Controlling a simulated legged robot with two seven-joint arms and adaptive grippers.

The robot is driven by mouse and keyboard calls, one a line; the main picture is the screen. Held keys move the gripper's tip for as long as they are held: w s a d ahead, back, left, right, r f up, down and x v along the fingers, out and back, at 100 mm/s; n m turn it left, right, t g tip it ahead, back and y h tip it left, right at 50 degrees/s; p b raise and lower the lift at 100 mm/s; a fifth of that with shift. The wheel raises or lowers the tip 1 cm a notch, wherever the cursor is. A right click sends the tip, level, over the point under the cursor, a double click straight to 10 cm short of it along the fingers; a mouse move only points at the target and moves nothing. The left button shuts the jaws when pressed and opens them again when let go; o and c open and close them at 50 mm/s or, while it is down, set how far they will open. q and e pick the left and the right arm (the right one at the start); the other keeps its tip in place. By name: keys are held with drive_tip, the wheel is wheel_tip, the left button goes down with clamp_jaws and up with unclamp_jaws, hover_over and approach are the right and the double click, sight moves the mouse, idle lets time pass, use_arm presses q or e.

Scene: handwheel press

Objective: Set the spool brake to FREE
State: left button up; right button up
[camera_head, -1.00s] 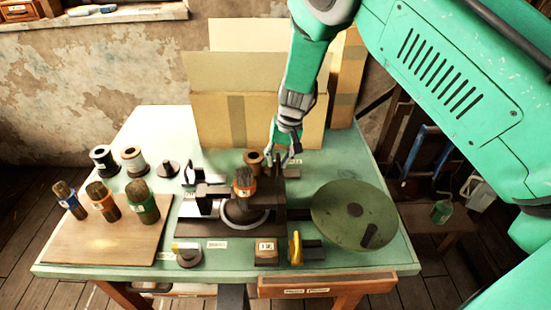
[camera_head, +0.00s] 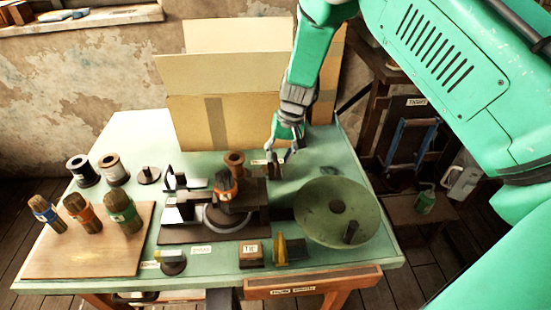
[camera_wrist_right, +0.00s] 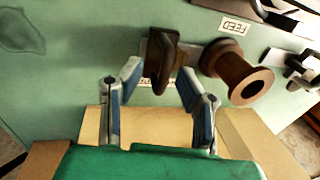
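The spool brake appears to be the dark brown lever block (camera_wrist_right: 168,58) on a grey plate beside a brown spool (camera_wrist_right: 236,72). A white label (camera_wrist_right: 146,82) next to it is partly hidden and I cannot read it. In the head view the lever (camera_head: 274,170) stands at the back of the table, right of the brown spool (camera_head: 234,163). My right gripper (camera_head: 279,153) is over the lever from behind. In the wrist view the right gripper (camera_wrist_right: 160,76) is open, its fingertips on either side of the lever's near end; contact is unclear. My left gripper is out of view.
A tall cardboard box (camera_head: 222,115) stands behind the press (camera_head: 215,222). A round green dish (camera_head: 337,236) is to the right. Several brushes stand on a wooden board (camera_head: 85,258) at left. A label reading FEED (camera_wrist_right: 237,27) lies beside the spool.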

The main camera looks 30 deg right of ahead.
drive_tip(key=shift+s+f, duration=0.15)
drive_tip(key=shift+f, duration=0.05)
drive_tip(key=shift+r, duration=0.3)
wheel_tip(320, 180, up, 11)
drive_tip(key=s+d, duration=0.1)
drive_tip(key=d, duration=0.1)
drive_tip(key=shift+d, duration=0.2)
drive_tip(key=shift+a, duration=0.15)
